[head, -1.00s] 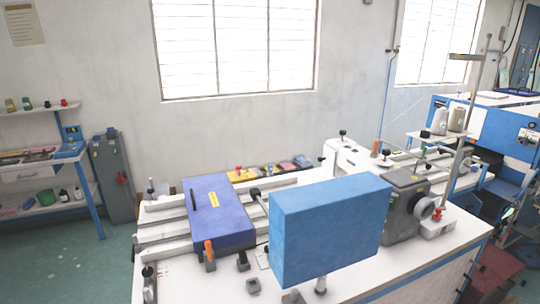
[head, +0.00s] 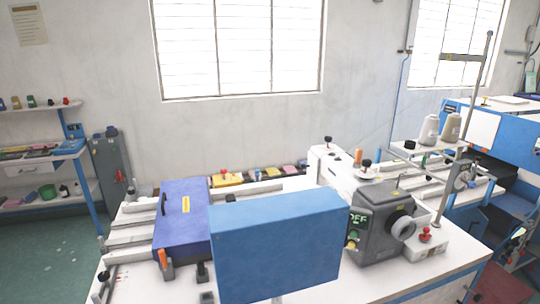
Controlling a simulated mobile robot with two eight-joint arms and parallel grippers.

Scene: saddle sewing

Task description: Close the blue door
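A large light blue box-like panel (head: 275,250) stands upright at the front of the white machine table, just left of the grey machine head. A darker blue flat panel (head: 196,222) with a black handle and a yellow label lies across the pale rails at the left of the table. I cannot tell for sure which of the two is the blue door, or whether either is hinged. Neither of my grippers is in view.
A grey machine head (head: 378,232) with a lit green display and a round knob stands right of the light blue panel. A thread stand with white cones (head: 429,129) rises behind it. Shelves (head: 40,167) and open green floor (head: 40,250) are at left.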

